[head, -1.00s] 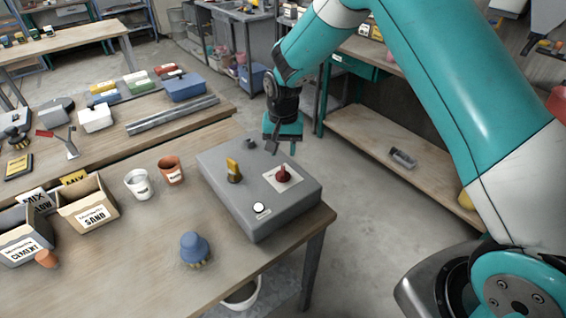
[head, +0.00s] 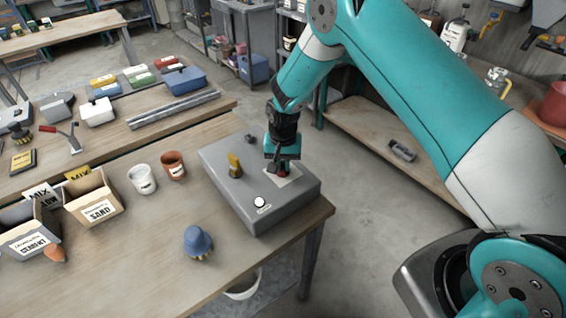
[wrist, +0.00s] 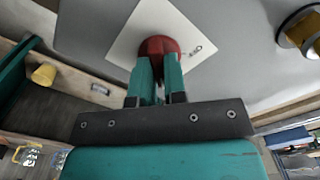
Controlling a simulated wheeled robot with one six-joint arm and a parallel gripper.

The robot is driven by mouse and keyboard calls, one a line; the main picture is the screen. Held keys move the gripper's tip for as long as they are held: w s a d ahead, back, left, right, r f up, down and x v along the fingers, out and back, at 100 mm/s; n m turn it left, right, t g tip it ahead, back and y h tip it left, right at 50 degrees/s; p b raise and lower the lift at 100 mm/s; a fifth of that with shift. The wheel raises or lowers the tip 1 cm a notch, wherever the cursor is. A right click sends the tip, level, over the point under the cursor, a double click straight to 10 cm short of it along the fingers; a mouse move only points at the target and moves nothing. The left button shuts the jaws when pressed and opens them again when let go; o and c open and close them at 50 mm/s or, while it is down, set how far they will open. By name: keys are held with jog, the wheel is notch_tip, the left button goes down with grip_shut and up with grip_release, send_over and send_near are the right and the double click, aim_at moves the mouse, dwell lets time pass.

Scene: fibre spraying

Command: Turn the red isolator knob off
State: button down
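The red isolator knob (wrist: 158,45) sits on a white square plate (wrist: 120,50) on the grey control box (head: 225,195). In the head view the knob (head: 283,174) is mostly covered by my gripper. My gripper (wrist: 158,62) points down at the knob. Its two teal fingers stand at either side of the knob's middle with a narrow gap between them. The fingertips overlap the knob in the wrist view; whether they press on its grip is hidden.
A yellow knob (head: 234,165) and a white button (head: 260,202) are on the same box. Open floor lies to the right.

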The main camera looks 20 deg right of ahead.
jog(key=shift+f+n+b, duration=0.1)
jog(key=shift+n+b, duration=1.15)
jog(key=shift+n, duration=0.15)
jog(key=n+b, duration=0.2)
jog(key=n, duration=0.2)
jog(key=shift+n+b, duration=0.3)
jog(key=shift+b, duration=0.05)
jog(key=n+b, duration=0.2)
jog(key=n, duration=0.2)
jog(key=shift+a, duration=0.1)
jog(key=shift+n+b, duration=0.55)
jog(key=shift+n, duration=1.75)
jog(key=c, duration=1.2)
grip_release()
jog(key=shift+o, duration=0.2)
